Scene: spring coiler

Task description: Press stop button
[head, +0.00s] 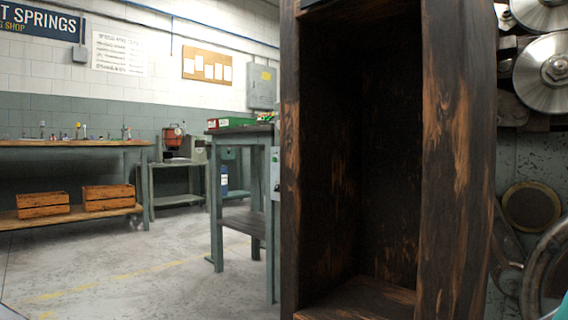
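No stop button can be made out in the head view. The machine with large round metal rollers (544,72) stands at the right, partly cut off by the picture edge. Neither of my grippers is in view.
A tall, open, dark wooden cabinet (459,150) stands very close and blocks the middle right. A handwheel (536,268) is at lower right. A grey-green table (214,200) stands left of the cabinet. Open floor (130,265) lies at left, before a workbench (70,143).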

